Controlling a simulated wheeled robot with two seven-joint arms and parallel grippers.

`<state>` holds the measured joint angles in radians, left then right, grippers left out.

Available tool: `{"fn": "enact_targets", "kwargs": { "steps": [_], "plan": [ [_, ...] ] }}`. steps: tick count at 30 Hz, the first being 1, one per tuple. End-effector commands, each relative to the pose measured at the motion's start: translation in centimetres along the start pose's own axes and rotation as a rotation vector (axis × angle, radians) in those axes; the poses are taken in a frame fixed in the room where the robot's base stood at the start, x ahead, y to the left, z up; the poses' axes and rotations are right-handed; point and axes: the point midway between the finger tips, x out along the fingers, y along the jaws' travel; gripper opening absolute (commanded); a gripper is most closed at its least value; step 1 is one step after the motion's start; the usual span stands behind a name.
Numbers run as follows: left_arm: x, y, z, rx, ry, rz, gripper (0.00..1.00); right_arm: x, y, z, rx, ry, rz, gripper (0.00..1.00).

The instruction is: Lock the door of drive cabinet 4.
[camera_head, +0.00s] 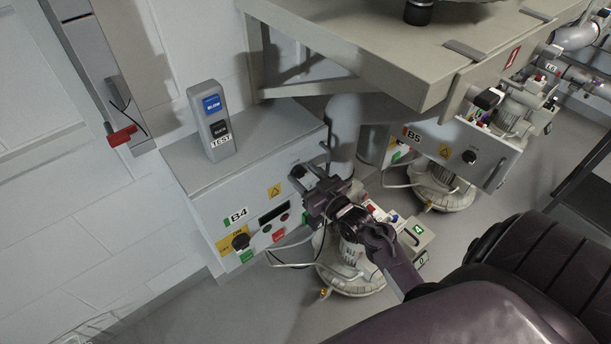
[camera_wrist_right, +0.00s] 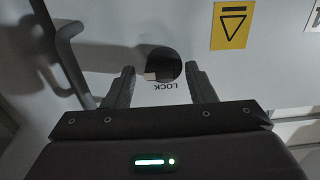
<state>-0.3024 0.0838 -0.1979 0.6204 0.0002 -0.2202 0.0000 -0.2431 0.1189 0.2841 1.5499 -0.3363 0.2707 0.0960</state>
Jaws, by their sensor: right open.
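Drive cabinet 4 (camera_head: 190,170), a grey box with a "B4" label, stands left of centre in the head view. Its door lock (camera_wrist_right: 163,62) is a dark round knob with a pale part, above the upside-down word LOCK in the wrist view. My right gripper (camera_head: 314,186) is at the right part of the door. Its open fingers stand on either side of the lock, with a gap visible; contact cannot be told. A grey door handle (camera_wrist_right: 62,48) is at left in the wrist view. My left gripper is not in view.
A black rotary switch (camera_head: 240,241) is low on the door. A control post (camera_head: 211,125) stands on the cabinet. A grey overhanging frame (camera_head: 380,50) is above right. A blower (camera_head: 350,270) stands below my gripper. Cabinet B5 (camera_head: 450,140) is farther right.

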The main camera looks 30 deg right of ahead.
Motion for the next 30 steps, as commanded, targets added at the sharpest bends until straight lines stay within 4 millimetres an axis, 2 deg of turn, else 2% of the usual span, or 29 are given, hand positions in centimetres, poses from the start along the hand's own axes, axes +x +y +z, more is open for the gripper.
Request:
{"fn": "enact_targets", "kwargs": {
  "steps": [5,13,23,30],
  "plan": [
    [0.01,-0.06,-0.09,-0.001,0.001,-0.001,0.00,-0.02,-0.01,0.04,0.000,-0.001,0.000,0.50],
    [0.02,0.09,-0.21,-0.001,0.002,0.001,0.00,-0.04,0.11,0.01,-0.001,0.000,0.003,0.15],
    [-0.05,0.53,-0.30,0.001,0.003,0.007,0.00,-0.05,0.32,-0.08,-0.047,0.000,0.007,0.13],
    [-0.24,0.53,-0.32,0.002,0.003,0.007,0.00,-0.06,0.35,-0.20,-0.191,0.000,0.007,0.13]
  ]
}}
